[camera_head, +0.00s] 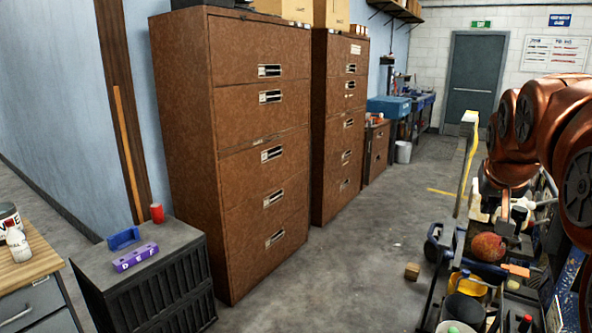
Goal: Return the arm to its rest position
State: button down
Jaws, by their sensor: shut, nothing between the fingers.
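My copper-coloured arm comes in from the right edge and bends down over a cluttered cart (437,275). My gripper (507,215) hangs at the lower end of the arm, above the cart. It is shut with nothing held, and its fingertips are small and partly lost among the items behind. A round reddish ball-like object (488,247) sits on the cart just below and left of the gripper.
Two tall brown cabinets (235,150) stand along the left wall. A black crate-like unit (150,290) bears a purple block (136,257), a blue holder (124,239) and a red cup (157,213).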

jog(key=s+a+f+n+g+y+p, duration=0.2)
jog(key=s+a+f+n+g+y, duration=0.15)
jog(key=s+a+f, duration=1.05)
jog(key=s+a+f+n+g+p, duration=0.1)
jog(key=s+a+f+g, duration=0.1)
jog(key=s, duration=0.6)
jog(key=s+a+f+g+p, duration=0.1)
jog(key=s+a+f+g, duration=0.2)
jog(key=s+a, duration=0.3)
jog(key=s+f, duration=0.1)
jog(key=s, duration=0.2)
jog(key=shift+a+f+n+y, duration=0.3)
jog(key=shift+n+y, duration=0.05)
